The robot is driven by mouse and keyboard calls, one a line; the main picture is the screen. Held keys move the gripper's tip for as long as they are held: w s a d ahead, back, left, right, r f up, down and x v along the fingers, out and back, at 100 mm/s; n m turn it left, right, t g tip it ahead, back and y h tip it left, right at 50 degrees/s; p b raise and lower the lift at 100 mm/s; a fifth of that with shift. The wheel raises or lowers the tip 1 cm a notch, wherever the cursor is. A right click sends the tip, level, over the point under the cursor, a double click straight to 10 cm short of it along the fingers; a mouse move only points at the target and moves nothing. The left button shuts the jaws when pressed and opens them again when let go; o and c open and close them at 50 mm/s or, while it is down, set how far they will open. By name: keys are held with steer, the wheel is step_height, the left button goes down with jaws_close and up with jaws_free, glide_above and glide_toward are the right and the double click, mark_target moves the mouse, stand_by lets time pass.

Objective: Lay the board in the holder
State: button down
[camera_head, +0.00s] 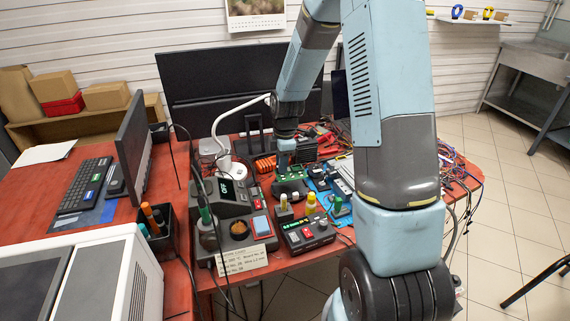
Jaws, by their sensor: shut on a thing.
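My gripper (287,158) reaches down over the middle of the red workbench, small in this view. It is shut on the green board (291,174), which shows just below the fingertips. A dark holder-like block (291,189) lies directly below the board in the picture. I cannot tell whether the board touches it or hangs just above it. The finger tips and the board's far side are too small to make out clearly.
A soldering station (235,205) with a display stands left of the gripper. A grey control box (308,232) with buttons and small bottles are in front. A blue mat (322,187) with parts, and tangled wires, lie right. Monitors (205,85) stand behind and left.

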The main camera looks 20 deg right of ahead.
glide_above(282, 185)
steer(key=shift+s+f, duration=0.1)
steer(key=shift+f, duration=2.1)
steer(key=shift+f, duration=0.2)
steer(key=shift+f, duration=0.35)
steer(key=shift+f, duration=0.35)
stand_by(0.6)
steer(key=c, duration=0.9)
jaws_free()
steer(key=shift+r, duration=0.1)
steer(key=shift+c, duration=0.2)
